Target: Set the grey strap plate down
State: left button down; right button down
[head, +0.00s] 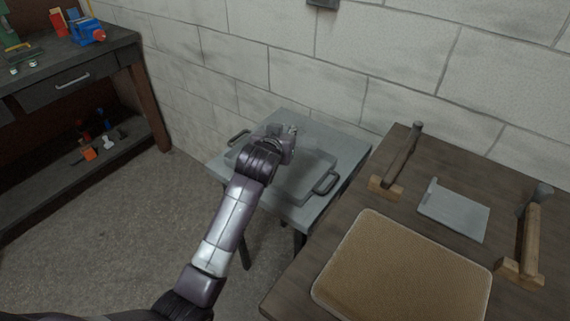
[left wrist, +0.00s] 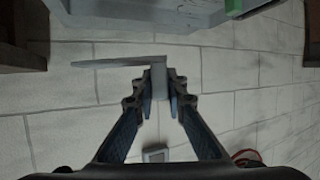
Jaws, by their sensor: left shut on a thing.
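My left gripper (head: 291,140) is over the grey tray (head: 313,168) on a small side table. In the left wrist view the gripper (left wrist: 159,88) is shut on a grey piece, which I take as the grey strap plate (left wrist: 112,63). Its thin flat edge extends to the left of the fingers and a short upright part sits between the fingertips. In the head view the held piece is mostly hidden by my gripper and arm. Its height above the tray cannot be told. My right gripper is not in view.
A brown mat (head: 403,273) lies in front. The tray has handles at both ends. A block wall (head: 290,60) stands close behind.

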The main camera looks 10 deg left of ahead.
pick_arm(q)
send_over(286, 171)
notch_tip(286, 171, down, 8)
jog(key=shift+w+r, duration=0.1)
jog(key=shift+r, duration=0.1)
notch_tip(286, 171, down, 5)
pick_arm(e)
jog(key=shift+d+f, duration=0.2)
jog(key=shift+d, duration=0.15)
pick_arm(q)
jog(key=c, duration=2)
grip_release()
jog(key=shift+o, duration=0.2)
jog(key=v, duration=1.2)
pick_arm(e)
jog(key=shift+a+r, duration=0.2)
